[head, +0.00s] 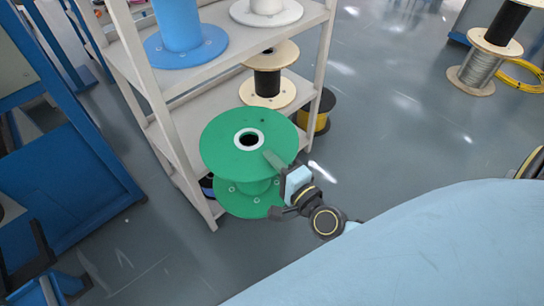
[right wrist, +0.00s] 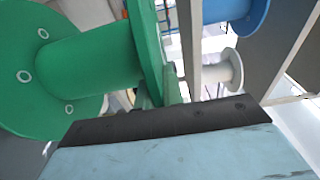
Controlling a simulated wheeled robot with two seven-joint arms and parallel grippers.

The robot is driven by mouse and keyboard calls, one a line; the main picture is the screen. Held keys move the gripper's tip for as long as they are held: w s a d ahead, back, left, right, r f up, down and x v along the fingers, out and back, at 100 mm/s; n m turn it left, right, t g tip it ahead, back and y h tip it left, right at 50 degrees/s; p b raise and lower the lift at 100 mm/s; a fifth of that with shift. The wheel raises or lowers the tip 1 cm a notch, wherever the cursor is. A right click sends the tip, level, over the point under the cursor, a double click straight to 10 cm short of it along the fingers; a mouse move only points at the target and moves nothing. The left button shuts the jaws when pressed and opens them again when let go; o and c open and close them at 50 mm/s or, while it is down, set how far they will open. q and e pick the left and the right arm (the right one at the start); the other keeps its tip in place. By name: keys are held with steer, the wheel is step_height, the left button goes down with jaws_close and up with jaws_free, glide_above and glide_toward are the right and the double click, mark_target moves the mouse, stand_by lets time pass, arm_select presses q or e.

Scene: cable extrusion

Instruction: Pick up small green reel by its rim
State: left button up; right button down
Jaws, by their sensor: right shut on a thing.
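The green reel (head: 225,140) stands with its axis near vertical at the front of the grey shelf rack. Its upper flange has a pale-ringed centre hole. My right gripper (head: 277,164) is shut on the rim of this upper flange at its right side, with one finger lying over the top face. The other finger is hidden in the head view. In the right wrist view the reel (right wrist: 90,62) fills the left, its near flange edge-on between my right gripper's fingers (right wrist: 160,92). I cannot tell whether the reel is supported from below. My left gripper is not in view.
The shelf rack (head: 320,75) holds a blue reel (head: 190,45), a white reel (head: 268,12) and a wooden reel with black cable (head: 268,82). A reel with yellow cable (head: 315,120) stands behind its right post. Open grey floor (head: 400,130) lies to the right.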

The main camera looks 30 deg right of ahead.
steer(key=shift+r, duration=0.1)
stand_by(0.3)
steer(key=shift+s+d, duration=0.15)
steer(key=shift+s, duration=0.45)
steer(key=shift+s+d, duration=0.15)
steer(key=shift+s, duration=0.4)
